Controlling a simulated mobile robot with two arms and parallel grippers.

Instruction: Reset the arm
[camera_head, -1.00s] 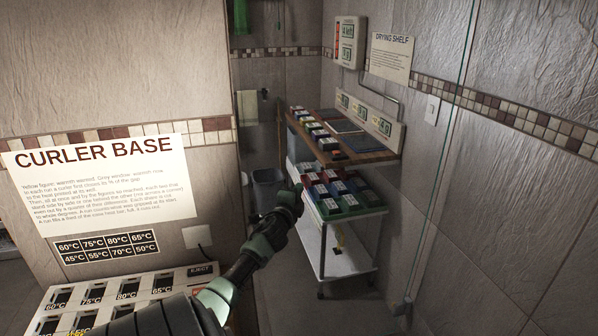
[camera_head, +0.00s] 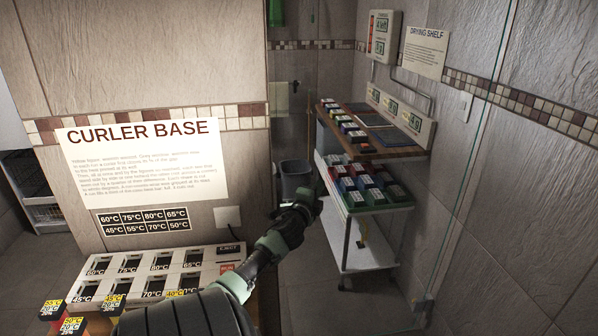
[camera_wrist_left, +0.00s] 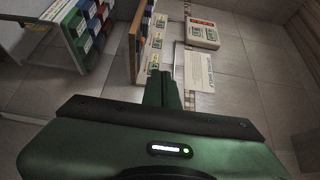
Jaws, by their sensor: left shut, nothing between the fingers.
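My left arm reaches in from the bottom of the head view, and its gripper (camera_head: 318,190) is at the left edge of the white cart. In the left wrist view the dark green fingers (camera_wrist_left: 163,88) are together with nothing between them. Gripper and arm hide a little of the cart's left side. My right gripper shows in neither view.
A white cart (camera_head: 370,258) holds several coloured blocks (camera_head: 368,185). Above it is the wooden drying shelf (camera_head: 400,152) with more blocks. The curler base (camera_head: 130,285) stands at lower left, with loose labelled blocks (camera_head: 70,326) beside it. A grey bin (camera_head: 295,170) stands behind.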

